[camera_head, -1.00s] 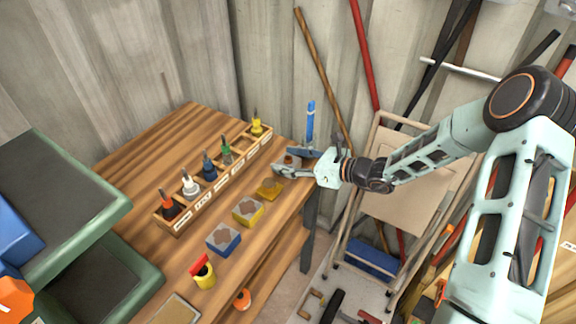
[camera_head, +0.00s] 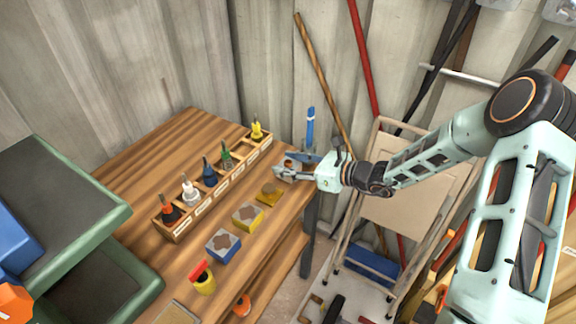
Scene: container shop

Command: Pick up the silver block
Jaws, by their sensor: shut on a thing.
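My gripper (camera_head: 284,168) is at the far right corner of the wooden workbench (camera_head: 150,145). It is shut on the silver block (camera_head: 291,164), a small grey block with a brownish patch on top. The fingers hide much of the block, and I cannot tell whether it still touches the bench top.
A gold block (camera_head: 269,192), a yellow block (camera_head: 247,216) and a blue block (camera_head: 223,244) lie in a row towards the front. A wooden rack (camera_head: 184,229) with several coloured tools stands behind them. A folding cart (camera_head: 400,205) stands right of the bench.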

